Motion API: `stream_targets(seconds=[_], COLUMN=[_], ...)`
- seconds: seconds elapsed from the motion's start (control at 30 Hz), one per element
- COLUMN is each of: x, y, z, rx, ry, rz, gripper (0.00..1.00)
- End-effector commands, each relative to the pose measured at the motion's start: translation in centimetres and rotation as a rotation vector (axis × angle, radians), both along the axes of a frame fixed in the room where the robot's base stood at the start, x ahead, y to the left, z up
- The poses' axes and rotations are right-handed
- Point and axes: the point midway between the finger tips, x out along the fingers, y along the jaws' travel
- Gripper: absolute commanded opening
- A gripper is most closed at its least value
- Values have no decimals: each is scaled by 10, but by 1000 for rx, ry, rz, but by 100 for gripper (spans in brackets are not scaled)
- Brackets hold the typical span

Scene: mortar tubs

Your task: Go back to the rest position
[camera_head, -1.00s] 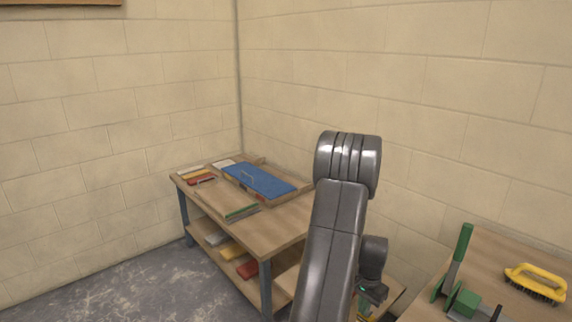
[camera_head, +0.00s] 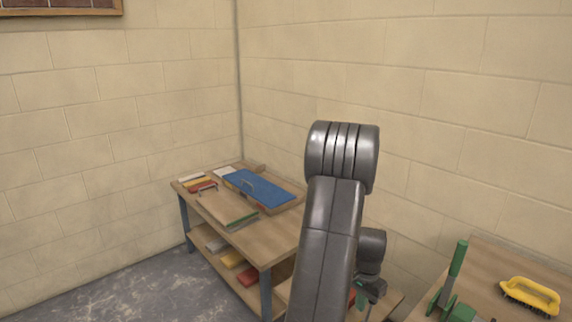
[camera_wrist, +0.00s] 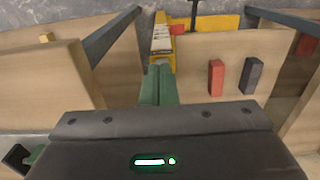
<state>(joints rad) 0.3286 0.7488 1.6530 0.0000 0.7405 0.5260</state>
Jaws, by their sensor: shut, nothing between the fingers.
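My gripper (camera_wrist: 158,84) shows in the wrist view with its green fingers together and nothing between them. It points toward a low area with wooden boards and a yellow object. In the head view my arm rises in the middle and bends at the top. The wrist end hangs low behind the arm, and the gripper (camera_head: 370,292) there is partly hidden. It is in front of the gap between the two wooden benches.
A wooden bench (camera_head: 262,250) stands in the corner with a blue panel (camera_head: 262,188) and several bars on it. Its lower shelf holds coloured blocks. A right bench (camera_head: 500,265) carries a yellow-handled brush (camera_head: 531,294) and green tools (camera_head: 456,265). A red block (camera_wrist: 215,77) shows in the wrist view.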

Motion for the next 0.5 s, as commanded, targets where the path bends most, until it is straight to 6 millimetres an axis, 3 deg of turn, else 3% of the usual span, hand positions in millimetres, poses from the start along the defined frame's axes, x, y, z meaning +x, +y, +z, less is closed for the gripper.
stream_targets(seconds=[0.03, 0.1, 0.5], x=[-1, 0, 11], y=[2, -1, -14], z=[15, -14, -85], rx=[-1, 2, 1], ry=[-2, 3, 1], rz=[0, -1, -2], gripper=[0, 0, 0])
